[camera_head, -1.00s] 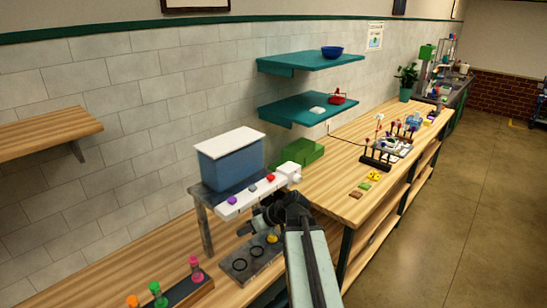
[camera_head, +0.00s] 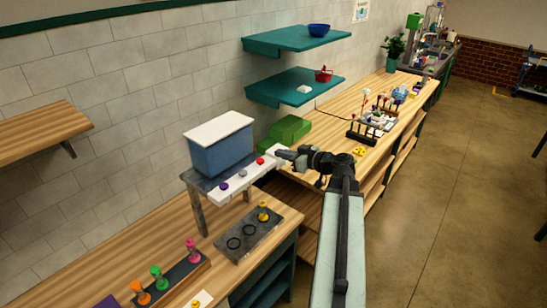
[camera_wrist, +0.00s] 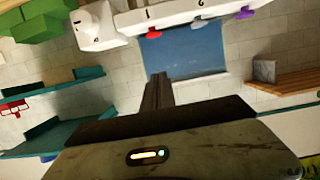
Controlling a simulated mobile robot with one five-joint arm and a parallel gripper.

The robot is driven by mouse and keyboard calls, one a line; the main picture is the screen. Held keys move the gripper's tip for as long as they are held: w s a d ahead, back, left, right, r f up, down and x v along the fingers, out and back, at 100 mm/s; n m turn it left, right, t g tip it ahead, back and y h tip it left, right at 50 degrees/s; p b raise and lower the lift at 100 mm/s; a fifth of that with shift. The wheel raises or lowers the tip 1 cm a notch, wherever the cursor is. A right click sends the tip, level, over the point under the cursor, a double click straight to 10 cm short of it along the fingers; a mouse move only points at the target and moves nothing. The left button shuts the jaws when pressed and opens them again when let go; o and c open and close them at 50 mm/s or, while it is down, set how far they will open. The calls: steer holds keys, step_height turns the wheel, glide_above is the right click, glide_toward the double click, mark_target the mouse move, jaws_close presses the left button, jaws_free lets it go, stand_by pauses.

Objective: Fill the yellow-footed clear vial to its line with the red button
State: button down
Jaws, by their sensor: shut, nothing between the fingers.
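The yellow-footed vial (camera_head: 263,212) stands upright at the right end of a dark grey tray (camera_head: 262,232) on the bench; its fill level is too small to tell. The red button (camera_head: 260,161) sits on the white dispenser bar (camera_head: 236,182), to the right of a grey button (camera_head: 243,173) and a purple button (camera_head: 224,186). My gripper (camera_head: 280,154) is shut and empty, close to the right end of the bar, beside the red button; contact cannot be told.
The blue tank with a white lid (camera_head: 222,126) stands behind the bar. A rack (camera_head: 178,281) holds pink, green and orange-topped vials at lower left. A green box (camera_head: 290,128) lies behind my gripper. Teal shelves (camera_head: 297,88) hang above.

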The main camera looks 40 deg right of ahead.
steer(key=b, duration=0.2)
glide_above(260, 162)
steer(key=d, duration=0.1)
steer(key=f, duration=0.1)
steer(key=s+f, duration=0.1)
steer(key=shift+f, duration=0.3)
steer(key=f+b, duration=0.3)
steer(key=shift+s, duration=0.2)
steer(key=shift+f+b, duration=0.35)
steer(key=shift+b, duration=0.15)
